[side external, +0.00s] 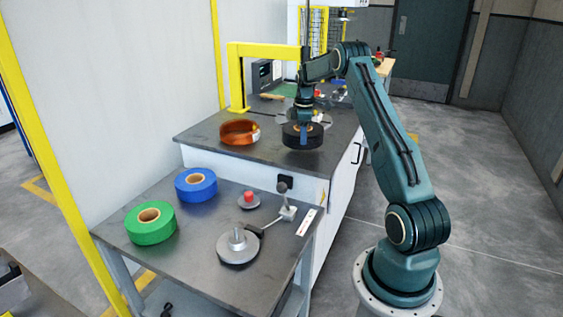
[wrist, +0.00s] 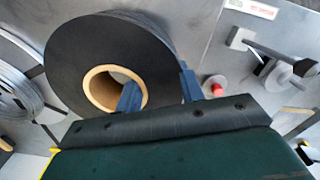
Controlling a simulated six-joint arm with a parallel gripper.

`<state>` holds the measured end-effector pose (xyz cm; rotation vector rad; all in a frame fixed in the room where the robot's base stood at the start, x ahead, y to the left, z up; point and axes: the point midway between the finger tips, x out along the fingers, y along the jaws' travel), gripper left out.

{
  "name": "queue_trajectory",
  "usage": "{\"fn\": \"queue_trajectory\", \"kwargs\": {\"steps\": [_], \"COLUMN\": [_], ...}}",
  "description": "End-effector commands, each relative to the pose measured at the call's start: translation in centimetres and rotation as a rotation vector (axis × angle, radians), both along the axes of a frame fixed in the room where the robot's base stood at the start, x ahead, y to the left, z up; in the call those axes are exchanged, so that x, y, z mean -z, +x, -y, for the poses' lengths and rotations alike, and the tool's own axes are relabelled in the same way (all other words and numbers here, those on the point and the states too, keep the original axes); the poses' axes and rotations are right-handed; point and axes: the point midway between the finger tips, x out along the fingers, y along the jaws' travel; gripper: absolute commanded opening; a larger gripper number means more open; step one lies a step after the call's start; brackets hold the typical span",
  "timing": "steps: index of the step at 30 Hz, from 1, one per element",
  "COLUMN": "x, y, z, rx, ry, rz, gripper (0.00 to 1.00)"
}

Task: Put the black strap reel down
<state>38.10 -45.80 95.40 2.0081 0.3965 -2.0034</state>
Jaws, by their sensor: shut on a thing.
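The black strap reel (side external: 304,137) has a tan core and hangs at the end of my arm, over the right front part of the white cabinet's dark top. My gripper (side external: 304,132) is shut on it. In the wrist view the black reel (wrist: 100,45) fills the upper left, and my gripper (wrist: 158,92) has one blue finger inside the tan core and the other at the outer rim. I cannot tell whether the reel touches the cabinet top.
An orange-brown coil (side external: 238,132) lies left of the reel on the cabinet top (side external: 205,147). The lower front table (side external: 190,255) carries a blue reel (side external: 196,184), a green reel (side external: 150,222), a grey spindle disc (side external: 238,246) and a red button (side external: 249,196). A yellow frame (side external: 237,75) stands behind.

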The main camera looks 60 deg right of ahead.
Motion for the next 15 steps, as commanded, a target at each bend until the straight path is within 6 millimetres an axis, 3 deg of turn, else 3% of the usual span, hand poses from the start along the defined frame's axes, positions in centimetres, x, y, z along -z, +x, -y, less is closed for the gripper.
{"fn": "queue_trajectory", "kwargs": {"steps": [9,15], "x": [2.9,3.5], "y": [0.1,0.1], "z": [0.1,0.1], "rx": [0.000,0.000], "ry": [-0.003,-0.005], "rz": [0.002,0.004], "gripper": [0.11,0.11]}}
